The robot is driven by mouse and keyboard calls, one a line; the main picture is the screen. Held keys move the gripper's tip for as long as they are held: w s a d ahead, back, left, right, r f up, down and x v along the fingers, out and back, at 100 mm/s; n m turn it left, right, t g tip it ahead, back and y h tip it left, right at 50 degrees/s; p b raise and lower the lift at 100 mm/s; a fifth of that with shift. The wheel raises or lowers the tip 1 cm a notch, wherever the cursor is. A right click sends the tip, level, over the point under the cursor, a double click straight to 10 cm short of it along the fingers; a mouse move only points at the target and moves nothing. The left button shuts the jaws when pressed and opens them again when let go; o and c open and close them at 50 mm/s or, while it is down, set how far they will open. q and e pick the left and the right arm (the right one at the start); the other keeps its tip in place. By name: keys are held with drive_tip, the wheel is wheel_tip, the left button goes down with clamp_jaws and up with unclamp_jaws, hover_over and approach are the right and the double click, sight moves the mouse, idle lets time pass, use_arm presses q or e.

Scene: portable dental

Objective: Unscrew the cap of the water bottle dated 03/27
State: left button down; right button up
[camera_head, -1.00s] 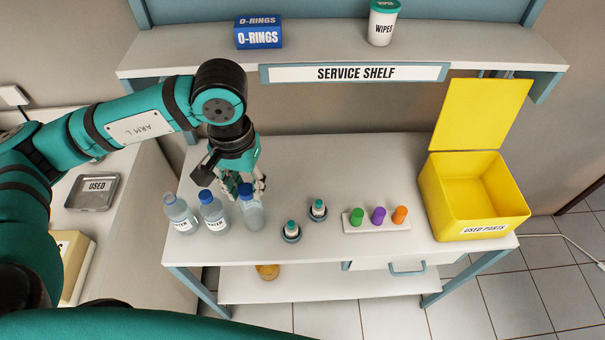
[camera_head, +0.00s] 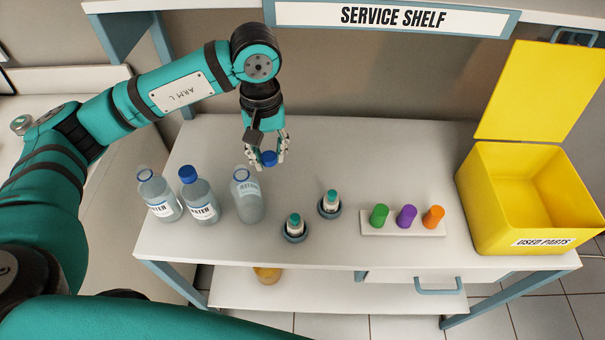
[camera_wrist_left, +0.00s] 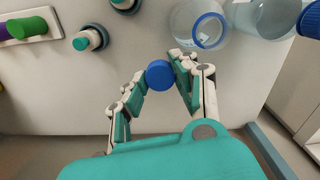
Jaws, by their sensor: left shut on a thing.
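My left gripper (camera_head: 269,160) is shut on a blue bottle cap (camera_head: 269,158) and holds it up, to the right of the bottles. The wrist view shows the cap (camera_wrist_left: 160,74) between the fingertips. The nearest bottle (camera_head: 249,203) stands upright and capless, with a blue ring at its open neck; its mouth also shows in the wrist view (camera_wrist_left: 209,30). The middle bottle (camera_head: 201,205) wears a blue cap. The left bottle (camera_head: 161,198) has a blue ring at its neck and no solid cap visible. No date is readable on the labels. My right gripper is out of view.
Two small teal-capped vials in round holders (camera_head: 295,238) stand right of the bottles. A white rack (camera_head: 372,228) holds green, purple and orange pieces. An open yellow used-parts bin (camera_head: 545,225) is at the right. The back middle of the table (camera_head: 370,150) is clear.

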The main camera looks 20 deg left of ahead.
use_arm(q)
drive_tip(key=n, duration=0.1)
drive_tip(key=a+f+n, duration=0.1)
drive_tip(key=shift+w+n, duration=0.2)
drive_tip(key=shift+n, duration=0.2)
drive_tip(key=a+f+m, duration=0.2)
drive_tip(key=a+m, duration=0.2)
drive_tip(key=m, duration=0.6)
drive_tip(key=a+f+m+p, duration=0.1)
drive_tip(key=a+f+m, duration=0.2)
drive_tip(key=m, duration=0.7)
drive_tip(key=a+f+m, duration=0.3)
drive_tip(key=a+m, duration=0.3)
drive_tip(key=m, duration=0.4)
drive_tip(key=shift+s+a+p, duration=0.3)
drive_tip(key=shift+s+p, duration=0.05)
drive_tip(key=shift+a+f+n, duration=0.25)
drive_tip(key=shift+f+n, duration=0.2)
drive_tip(key=shift+n, duration=0.45)
drive_tip(key=p, duration=0.4)
hover_over(289, 185)
drive_tip(key=shift+a, duration=0.1)
wheel_tip(289, 185, down, 3)
drive_tip(key=shift+f+p, duration=0.1)
drive_tip(key=shift+p, duration=0.55)
drive_tip(key=shift+f, duration=0.2)
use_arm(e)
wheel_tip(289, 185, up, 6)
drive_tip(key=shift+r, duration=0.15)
